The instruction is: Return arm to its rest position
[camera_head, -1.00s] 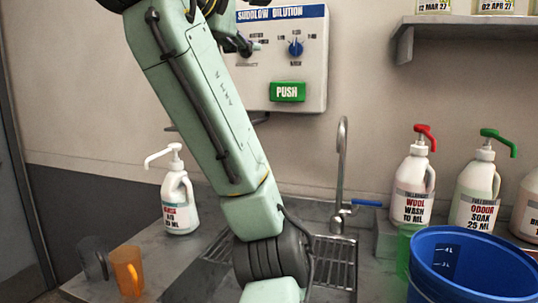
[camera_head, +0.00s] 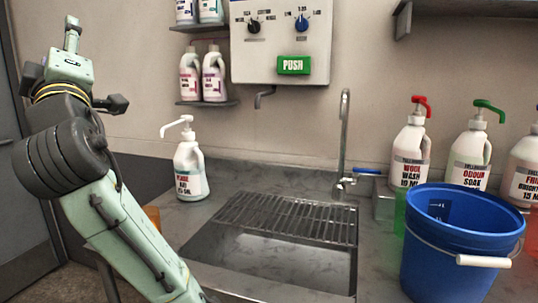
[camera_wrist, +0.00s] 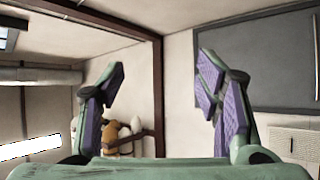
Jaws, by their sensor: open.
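My gripper (camera_wrist: 160,85) shows in the wrist view with its two purple-padded fingers spread wide and nothing between them. It points toward the upper walls and ceiling of the room, clear of every object. In the head view my arm is folded up at the left side, in front of the wall and the left end of the counter. The gripper's fingers cannot be made out in the head view.
A sink (camera_head: 285,262) with a drain rack is in the counter's middle, clear of the arm. A white pump bottle (camera_head: 190,170) stands close to my arm. A blue bucket (camera_head: 450,265) and several pump bottles stand at right. An orange cup (camera_head: 152,214) is partly hidden behind my arm.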

